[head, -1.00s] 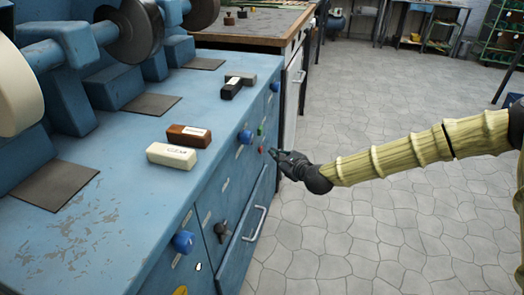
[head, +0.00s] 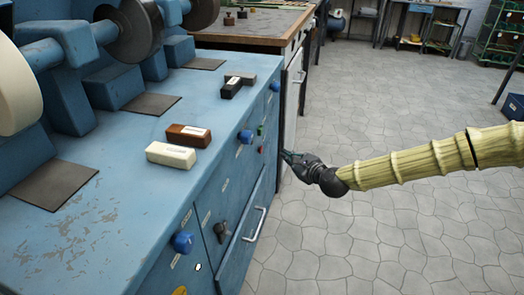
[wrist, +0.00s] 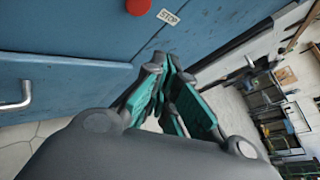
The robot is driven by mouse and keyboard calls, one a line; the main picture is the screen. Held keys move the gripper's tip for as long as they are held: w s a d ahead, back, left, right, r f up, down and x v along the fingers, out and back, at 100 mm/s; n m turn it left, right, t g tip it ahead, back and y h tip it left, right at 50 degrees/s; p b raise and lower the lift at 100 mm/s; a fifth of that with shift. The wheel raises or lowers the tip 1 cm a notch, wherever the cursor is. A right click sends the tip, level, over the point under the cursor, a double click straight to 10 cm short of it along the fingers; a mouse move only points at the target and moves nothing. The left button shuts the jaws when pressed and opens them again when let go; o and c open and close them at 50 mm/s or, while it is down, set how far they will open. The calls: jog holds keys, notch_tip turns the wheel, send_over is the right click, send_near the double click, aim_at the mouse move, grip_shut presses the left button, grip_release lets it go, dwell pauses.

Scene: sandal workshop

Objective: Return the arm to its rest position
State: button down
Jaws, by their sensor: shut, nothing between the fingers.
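My gripper (head: 291,160) is at the end of my arm, beside the front edge of the blue machine cabinet (head: 225,235) in the head view. It is over the floor side of the cabinet, near its small green and red buttons. In the wrist view my gripper (wrist: 172,72) has its dark and teal fingers together with nothing between them. A red stop button (wrist: 138,6) and a "STOP" label (wrist: 168,17) show on the blue panel ahead of it. I cannot tell the exact gap between fingertips and panel.
On the blue bench top lie a white block (head: 171,155), a brown block (head: 188,135) and a dark block (head: 232,87). Blue knobs (head: 183,242) and a drawer handle (head: 255,224) stick out from the cabinet front. The grey stone floor (head: 400,110) to the right is wide and clear.

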dwell(0.3)
jog(key=s+f+n+g+h, duration=0.2)
jog(key=s+f+n+g, duration=0.55)
jog(key=s+f, duration=1.4)
jog(key=s+d+f+n+g+h, duration=0.1)
jog(key=s+d+f+n, duration=0.25)
jog(key=s, duration=0.45)
jog(key=s+d+f+n+g+h, duration=0.1)
jog(key=s+d+f+n+h, duration=0.15)
jog(key=s+d+n, duration=0.35)
jog(key=s+d+f+n+g+h, duration=0.1)
jog(key=s+d+f+n, duration=0.15)
jog(key=s, duration=0.65)
jog(key=s+d+r+n+g+h+p, duration=0.15)
jog(key=s+d+n, duration=0.25)
jog(key=s+d, duration=0.4)
notch_tip(320, 180, up, 25)
jog(key=w+p, duration=0.1)
jog(key=p, duration=2.4)
jog(key=shift+d+h, duration=0.25)
jog(key=shift+h, duration=0.05)
jog(key=shift+m, duration=0.25)
